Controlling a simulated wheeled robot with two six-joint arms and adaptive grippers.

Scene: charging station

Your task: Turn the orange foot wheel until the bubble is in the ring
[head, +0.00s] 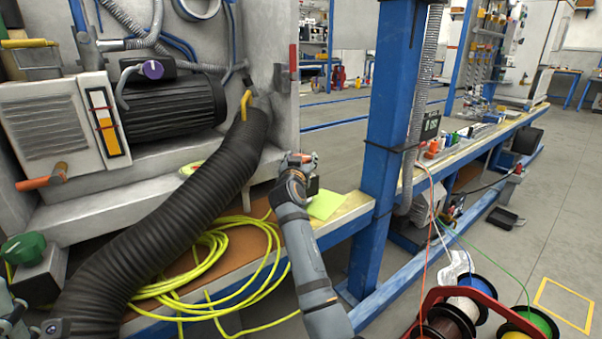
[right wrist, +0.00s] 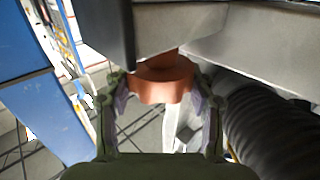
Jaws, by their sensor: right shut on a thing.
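The orange foot wheel (right wrist: 165,82) shows in the right wrist view, on a short orange stem under a grey body. My right gripper (right wrist: 162,100) has its two fingers against opposite sides of the wheel and is shut on it. In the head view my right gripper (head: 299,162) is beside the grey machine's lower right edge, and I cannot make out the wheel there. I cannot make out the bubble or its ring in either view. Part of my left gripper (head: 22,324) shows at the lower left corner of the head view; its fingers are not clear.
A thick black corrugated hose (head: 165,215) runs down in front of the machine. A coiled yellow cable (head: 205,262) lies on the bench. A yellow-green sheet (head: 325,204) lies near my right gripper. A blue post (head: 388,130) stands to the right. Cable spools (head: 540,322) are at lower right.

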